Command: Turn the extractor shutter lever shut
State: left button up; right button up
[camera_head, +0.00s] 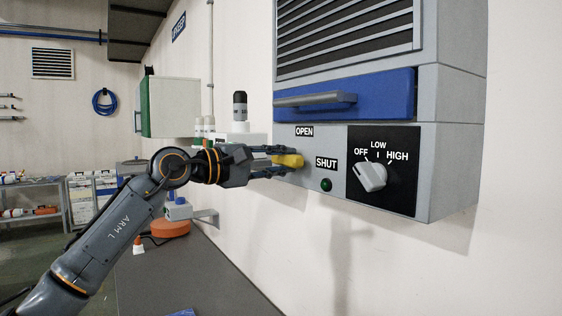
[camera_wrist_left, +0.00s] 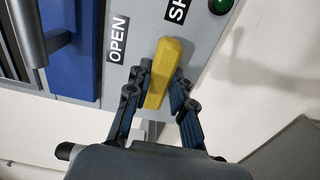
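The yellow shutter lever (camera_head: 290,160) is on the grey front panel of the extractor, below the OPEN label (camera_head: 304,131) and left of the SHUT label (camera_head: 326,163). The lever also shows in the left wrist view (camera_wrist_left: 163,65), its near end between my fingers. My left gripper (camera_head: 277,161) reaches in from the left. In the left wrist view its two fingertips (camera_wrist_left: 160,76) converge on both sides of the lever and appear to press on it. The lever's pivot cannot be made out. My right gripper is not in view.
A blue drawer-like front with a grey handle (camera_head: 315,101) is just above the lever. A rotary knob (camera_head: 369,177) and green light (camera_head: 326,185) are to its right. A bench (camera_head: 190,275) with an orange round object (camera_head: 170,228) stands below. The space under the extractor is free.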

pick_arm(q)
jog(key=o, duration=0.4)
jog(key=v, duration=1.2)
